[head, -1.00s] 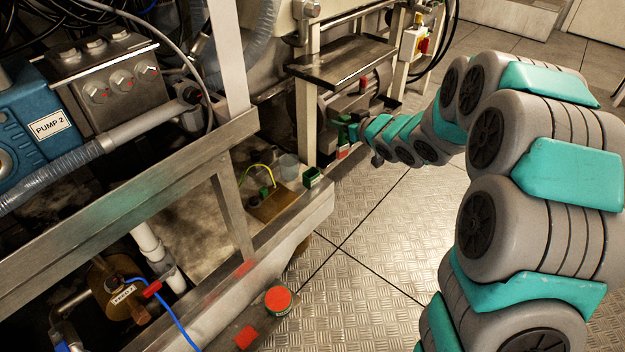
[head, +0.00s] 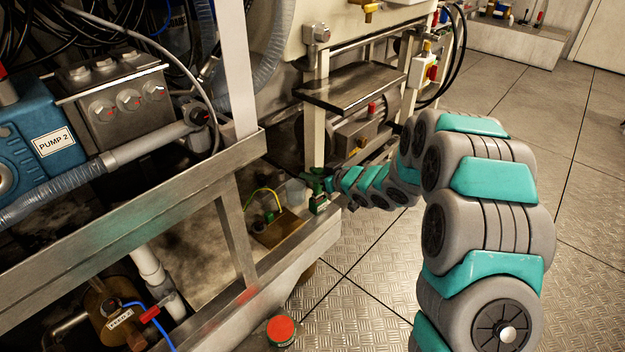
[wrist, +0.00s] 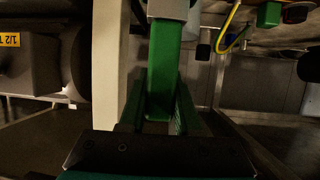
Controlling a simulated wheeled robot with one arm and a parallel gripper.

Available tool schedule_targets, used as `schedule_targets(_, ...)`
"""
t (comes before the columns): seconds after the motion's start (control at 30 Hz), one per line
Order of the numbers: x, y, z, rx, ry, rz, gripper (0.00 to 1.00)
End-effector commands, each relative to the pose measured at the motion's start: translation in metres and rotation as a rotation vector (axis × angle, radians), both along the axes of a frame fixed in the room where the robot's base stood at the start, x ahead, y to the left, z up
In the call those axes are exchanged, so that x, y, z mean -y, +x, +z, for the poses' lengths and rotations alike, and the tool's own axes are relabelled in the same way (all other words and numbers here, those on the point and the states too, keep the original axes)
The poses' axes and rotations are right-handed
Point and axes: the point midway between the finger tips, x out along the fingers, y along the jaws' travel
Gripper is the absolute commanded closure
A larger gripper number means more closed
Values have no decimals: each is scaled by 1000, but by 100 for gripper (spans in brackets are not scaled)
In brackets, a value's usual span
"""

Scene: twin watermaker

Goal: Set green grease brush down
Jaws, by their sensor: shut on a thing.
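The green grease brush (wrist: 163,70) is between the jaws of my gripper (wrist: 162,112) in the wrist view. Its green handle runs up the picture to a pale grey part at the top edge; its far end is out of view. In the head view my gripper (head: 328,184) is small and far off, low by the frame's front ledge, with the green brush (head: 312,180) at its tip. I cannot tell whether the brush touches anything.
A brown block (head: 278,230) with a yellow-green wire and a clear cup (head: 296,190) are left of the gripper. A pale post (wrist: 108,65) stands close on the wrist view's left. A metal shelf (head: 352,86) is above. Open plate floor (head: 400,260) lies in front.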

Motion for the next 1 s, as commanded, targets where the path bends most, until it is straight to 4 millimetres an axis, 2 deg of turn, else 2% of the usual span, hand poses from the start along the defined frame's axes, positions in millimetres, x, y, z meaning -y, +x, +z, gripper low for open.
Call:
schedule_targets(0.03, 0, 0, -9, -2, 1, 0, 100)
schedule_targets(0.1, 0, 0, -15, -2, 1, 0, 100)
schedule_targets(0.47, 0, 0, -19, -1, -1, 0, 100)
schedule_targets(0.5, 0, 0, -20, -1, -1, 0, 67)
schedule_targets(0.77, 0, 0, -19, -1, -1, 0, 38)
schedule_targets(1.0, 0, 0, -18, -1, -1, 0, 38)
